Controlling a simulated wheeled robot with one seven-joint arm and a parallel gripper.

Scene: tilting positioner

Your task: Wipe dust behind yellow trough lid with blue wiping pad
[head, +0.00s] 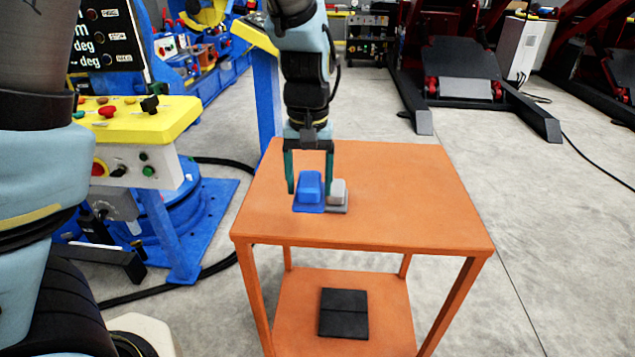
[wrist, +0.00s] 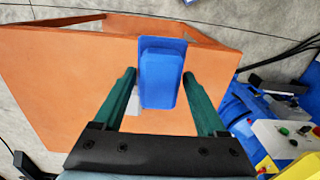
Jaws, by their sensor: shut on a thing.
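The blue wiping pad (head: 308,188) has a raised blue grip block on a flat blue base and is at the orange table's top. It also shows in the wrist view (wrist: 160,75), between my fingers. My gripper (head: 310,180) reaches down from above with one green finger on each side of the blue block and is shut on it. The fingers also show in the wrist view (wrist: 163,95). I cannot make out a yellow trough lid or any dust in these views.
A similar grey pad (head: 337,193) sits right beside the blue one on the orange table (head: 400,200). A dark flat item (head: 343,313) lies on the lower shelf. A yellow-topped control desk (head: 150,115) stands left of the table.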

